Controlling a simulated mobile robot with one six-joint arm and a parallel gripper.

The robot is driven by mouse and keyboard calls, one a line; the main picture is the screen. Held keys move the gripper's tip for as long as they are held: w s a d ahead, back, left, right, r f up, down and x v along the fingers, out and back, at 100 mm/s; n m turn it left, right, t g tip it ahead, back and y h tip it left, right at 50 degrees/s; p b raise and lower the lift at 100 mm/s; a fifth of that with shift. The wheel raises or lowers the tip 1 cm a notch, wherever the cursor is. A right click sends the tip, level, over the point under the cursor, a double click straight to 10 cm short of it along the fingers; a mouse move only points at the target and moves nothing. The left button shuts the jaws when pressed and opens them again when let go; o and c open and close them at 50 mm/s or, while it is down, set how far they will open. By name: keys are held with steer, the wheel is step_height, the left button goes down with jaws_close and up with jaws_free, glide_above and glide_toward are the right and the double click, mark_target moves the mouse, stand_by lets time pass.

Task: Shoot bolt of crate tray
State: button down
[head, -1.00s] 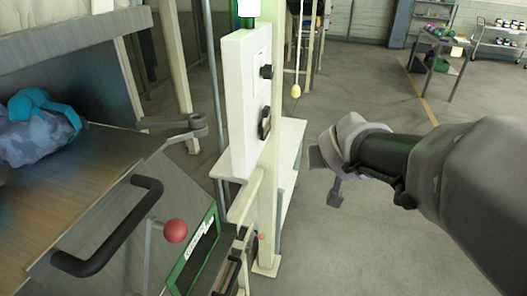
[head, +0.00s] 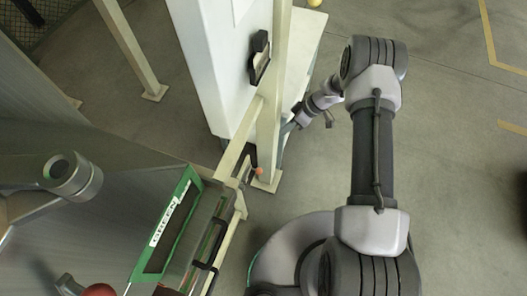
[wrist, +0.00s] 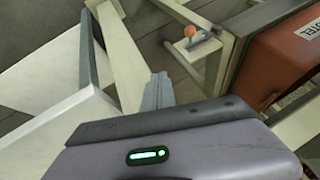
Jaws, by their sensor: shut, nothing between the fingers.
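A small orange knob (head: 258,171) sits beside a pale post, low at the front of the metal frame. The orange knob also shows in the wrist view (wrist: 190,31), on a light bracket by the frame rail. I take it for the bolt's knob, but the bolt's position cannot be told. A green-edged panel marked GREEN (head: 168,222) is at the lower left. An orange-brown crate with a white label (wrist: 277,62) fills the right of the wrist view. My gripper (head: 288,129) is shut and empty, right of the post and apart from the knob; its fingers show in the wrist view (wrist: 158,92).
The pale post (head: 269,120) and a white cabinet (head: 215,60) stand close to the left of my gripper. Black handles (head: 207,265) stick out near the green panel. The floor (head: 440,130) to the right is open.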

mark_target(260, 174)
steer(key=shift+n+g, duration=0.3)
steer(key=shift+g, duration=0.5)
steer(key=s+f, duration=0.3)
steer(key=s+r+b+x, duration=0.1)
steer(key=b+x, duration=0.3)
steer(key=x, duration=0.8)
steer(key=shift+s+a, duration=0.45)
steer(key=shift+s, duration=0.4)
steer(key=shift+f, duration=0.1)
steer(key=s, duration=0.1)
steer(key=s+a, duration=0.1)
steer(key=s, duration=0.1)
steer(key=shift+s+a+p, duration=0.1)
steer(key=shift+s+p, duration=0.15)
steer(key=shift+p, duration=0.05)
